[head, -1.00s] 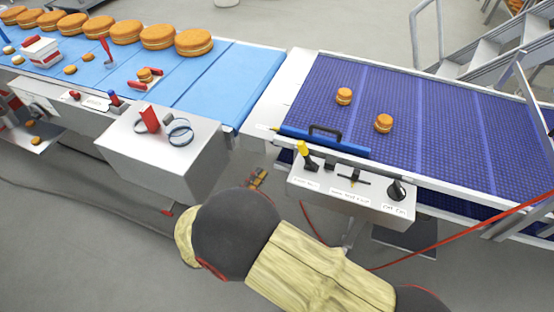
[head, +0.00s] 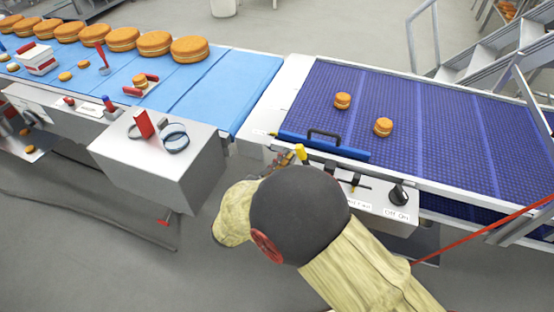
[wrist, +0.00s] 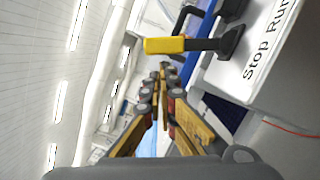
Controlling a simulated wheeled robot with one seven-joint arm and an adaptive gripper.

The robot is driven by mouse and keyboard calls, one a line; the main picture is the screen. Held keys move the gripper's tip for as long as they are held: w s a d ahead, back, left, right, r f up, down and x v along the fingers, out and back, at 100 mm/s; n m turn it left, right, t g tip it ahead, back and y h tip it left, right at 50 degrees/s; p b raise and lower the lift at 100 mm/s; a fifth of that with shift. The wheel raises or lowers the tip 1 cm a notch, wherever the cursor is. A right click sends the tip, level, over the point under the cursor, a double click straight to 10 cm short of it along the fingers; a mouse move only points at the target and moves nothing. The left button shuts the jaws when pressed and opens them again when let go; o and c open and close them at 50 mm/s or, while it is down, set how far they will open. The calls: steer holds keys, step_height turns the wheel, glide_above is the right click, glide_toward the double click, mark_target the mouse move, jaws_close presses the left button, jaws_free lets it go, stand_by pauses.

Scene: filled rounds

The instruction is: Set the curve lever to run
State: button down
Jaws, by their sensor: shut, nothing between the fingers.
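The lever with a yellow handle (head: 301,152) stands at the left end of a grey control box by the purple belt. In the wrist view its yellow handle (wrist: 165,45) sticks out from a black base, beside a label (wrist: 265,42) reading "Stop Run". The base is closer to the word Stop. My gripper (head: 280,160) is just left of the lever in the head view, partly hidden by my arm. In the wrist view my gripper (wrist: 158,75) is shut and empty, its fingertips below the yellow handle and apart from it as far as I can tell.
A black cross-shaped control (head: 355,181) and a black knob (head: 398,193) sit further right on the box. A blue bar with a black handle (head: 323,137) lies just behind. A second box (head: 160,150) with a red switch stands to the left.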

steer(key=shift+s+d, duration=0.1)
stand_by(0.4)
steer(key=shift+d+r+m, duration=0.15)
steer(key=shift+r+m, duration=0.05)
steer(key=shift+m, duration=0.2)
